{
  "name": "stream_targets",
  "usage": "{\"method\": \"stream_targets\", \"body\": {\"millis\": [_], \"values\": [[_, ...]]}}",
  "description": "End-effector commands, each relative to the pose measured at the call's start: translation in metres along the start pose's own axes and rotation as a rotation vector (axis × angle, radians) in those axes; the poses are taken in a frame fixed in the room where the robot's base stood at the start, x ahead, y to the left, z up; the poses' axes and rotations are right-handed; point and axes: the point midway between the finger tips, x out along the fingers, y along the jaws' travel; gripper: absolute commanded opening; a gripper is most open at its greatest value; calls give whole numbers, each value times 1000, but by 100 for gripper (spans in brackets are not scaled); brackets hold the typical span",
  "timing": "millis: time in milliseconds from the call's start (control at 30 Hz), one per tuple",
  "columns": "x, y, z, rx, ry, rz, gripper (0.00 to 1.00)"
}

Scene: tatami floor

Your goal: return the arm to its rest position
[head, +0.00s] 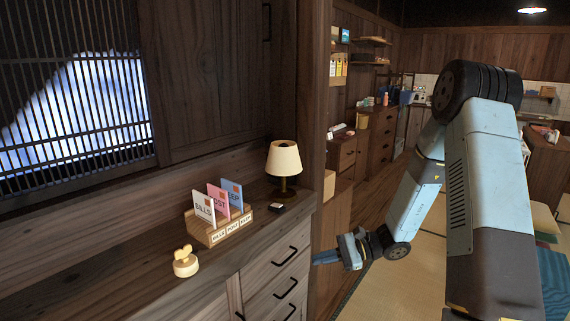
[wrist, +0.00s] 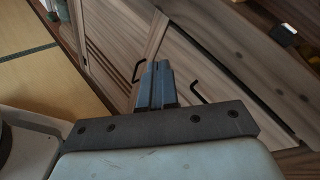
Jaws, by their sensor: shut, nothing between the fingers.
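My arm (head: 482,180) stands at the right of the head view, its upper links raised and its forearm slanting down to the left. My gripper (head: 326,257) is at the arm's lower end, in front of the wooden cabinet's right end and below its top. It is shut and empty. In the wrist view my gripper (wrist: 157,84) points toward the cabinet doors (wrist: 190,60), with its two dark fingers together. No object is between them. I cannot tell the exact gap between the fingertips and the cabinet.
On the cabinet top (head: 120,262) stand a lamp (head: 284,160), a letter rack (head: 222,228) with three cards, a small dark box (head: 277,207) and a pale wooden ornament (head: 185,263). Drawer handles (head: 286,256) stick out near my gripper. Tatami floor (head: 405,290) lies open below the arm.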

Motion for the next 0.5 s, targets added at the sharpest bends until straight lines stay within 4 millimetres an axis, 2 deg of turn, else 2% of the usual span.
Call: {"method": "stream_targets", "body": {"millis": [100, 500], "values": [[-7, 0, 28, -80, 36, 87, 0], [-34, 13, 107, -334, 185, 364, 0]]}}
